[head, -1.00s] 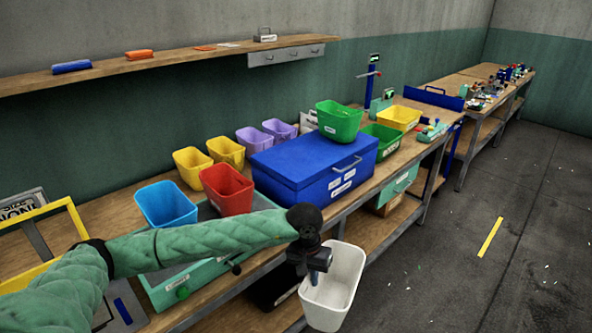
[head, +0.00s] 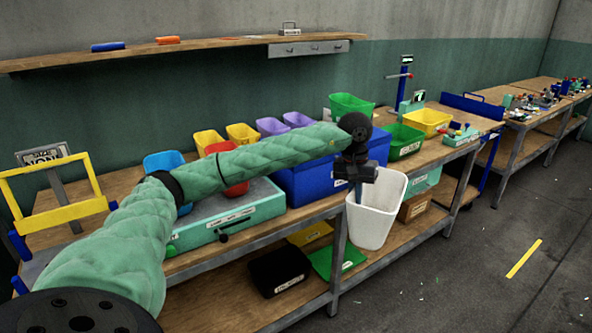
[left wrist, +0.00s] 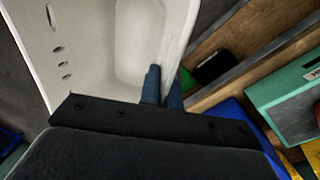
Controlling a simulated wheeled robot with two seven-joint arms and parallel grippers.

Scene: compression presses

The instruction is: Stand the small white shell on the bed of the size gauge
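The white shell (head: 376,210), an open tub shape, hangs in front of the bench, clear of the bench top. My left gripper (head: 356,188) is shut on its near-left wall. In the left wrist view the blue fingers (left wrist: 160,88) pinch the wall of the shell (left wrist: 105,50), which has a few small slots. I cannot tell for certain which fixture is the size gauge. A yellow frame (head: 55,213) with blue feet stands at the bench's left end. A blue post (head: 403,85) with a red arm stands at the far end. My right gripper is not in view.
A blue chest (head: 310,185), a green flat case (head: 232,215) and several coloured tubs, including a blue tub (head: 165,162), crowd the bench (head: 130,182). A black bin (head: 280,272) sits on the lower shelf. Open floor (head: 470,270) lies to the right.

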